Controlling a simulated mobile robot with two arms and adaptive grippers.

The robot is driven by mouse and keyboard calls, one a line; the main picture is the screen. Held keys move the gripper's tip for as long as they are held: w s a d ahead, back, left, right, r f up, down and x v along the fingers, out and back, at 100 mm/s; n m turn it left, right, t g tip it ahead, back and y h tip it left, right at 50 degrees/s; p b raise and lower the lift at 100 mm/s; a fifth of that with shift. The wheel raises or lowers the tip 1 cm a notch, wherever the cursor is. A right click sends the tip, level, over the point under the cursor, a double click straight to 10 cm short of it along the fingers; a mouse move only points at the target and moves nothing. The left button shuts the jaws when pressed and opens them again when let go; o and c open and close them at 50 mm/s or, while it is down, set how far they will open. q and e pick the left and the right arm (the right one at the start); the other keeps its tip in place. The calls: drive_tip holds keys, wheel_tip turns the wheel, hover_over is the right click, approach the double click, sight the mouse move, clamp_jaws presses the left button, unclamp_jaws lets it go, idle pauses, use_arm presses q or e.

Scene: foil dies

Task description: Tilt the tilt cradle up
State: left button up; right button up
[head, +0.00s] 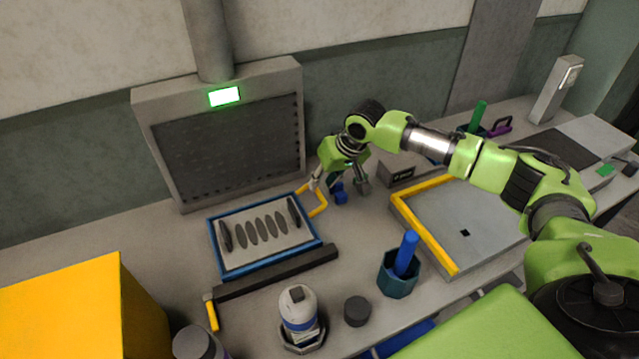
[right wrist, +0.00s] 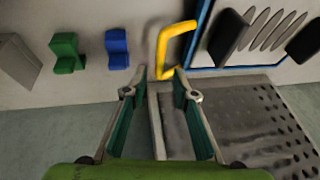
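The tilt cradle (head: 268,268) appears as a blue-framed tray with a pale slotted plate and two dark upright pads, lying roughly flat on the bench. A yellow handle (head: 320,203) sticks out from its right side. My right gripper (head: 338,186) is open and empty by this handle. In the right wrist view the handle (right wrist: 177,45) lies just past the fingertips of my right gripper (right wrist: 160,88), nearer the right finger, and the blue frame edge (right wrist: 201,30) shows beside it. Contact cannot be told. My left gripper is not in view.
A grey hood panel (head: 225,150) with a lit green display stands behind the cradle. A dark bar (head: 285,273) lies in front. A small blue block (head: 341,195) sits under my gripper. A bottle (head: 298,310), a blue cup (head: 397,275) and a yellow-edged tray (head: 425,233) are nearby.

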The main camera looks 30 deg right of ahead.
sight(317, 190)
drive_tip(key=shift+x, duration=1.55)
clamp_jaws()
